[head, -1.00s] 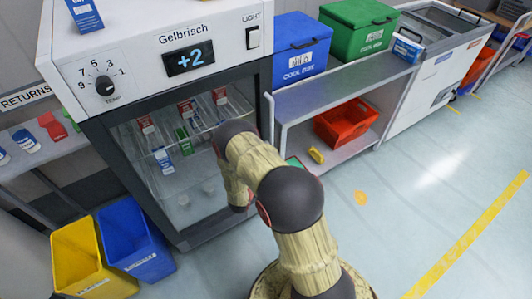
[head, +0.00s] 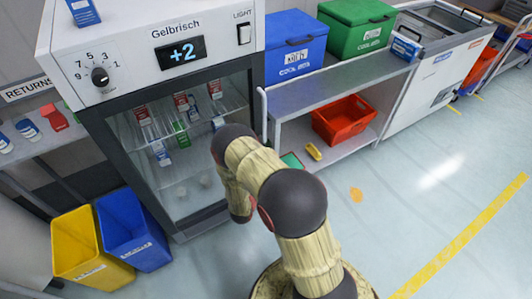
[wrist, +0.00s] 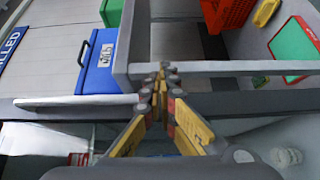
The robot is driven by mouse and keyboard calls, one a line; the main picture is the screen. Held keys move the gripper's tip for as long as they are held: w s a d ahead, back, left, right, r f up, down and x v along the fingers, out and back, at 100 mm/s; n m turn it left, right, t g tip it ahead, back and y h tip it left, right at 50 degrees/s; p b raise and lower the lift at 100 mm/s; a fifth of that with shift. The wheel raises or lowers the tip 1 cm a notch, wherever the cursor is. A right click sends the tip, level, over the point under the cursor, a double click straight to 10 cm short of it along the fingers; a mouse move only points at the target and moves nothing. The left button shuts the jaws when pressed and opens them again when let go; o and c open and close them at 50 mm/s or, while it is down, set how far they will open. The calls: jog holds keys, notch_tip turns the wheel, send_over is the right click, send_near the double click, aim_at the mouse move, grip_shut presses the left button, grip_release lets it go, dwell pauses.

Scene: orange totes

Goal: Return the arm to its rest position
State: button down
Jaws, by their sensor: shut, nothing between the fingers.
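My arm rises from the bottom of the head view and bends down in front of the glass-fronted Gelbrisch fridge (head: 120,92). The head view does not show my fingers clearly. In the wrist view my gripper (wrist: 163,75) has its yellow and dark fingers together at the tips, with nothing between them. The fingers point towards a grey shelf edge (wrist: 230,68). I cannot tell whether they touch it.
Beside the fridge, a grey shelf unit carries a blue cool box (head: 295,50) and a green one (head: 355,27), with a red tote (head: 343,120) below. Yellow (head: 85,250) and blue (head: 132,232) bins stand at the fridge's lower left.

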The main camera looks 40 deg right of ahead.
jog(key=s, duration=0.3)
jog(key=s+p, duration=0.1)
jog(key=shift+s+a, duration=0.3)
jog(key=shift+s, duration=0.1)
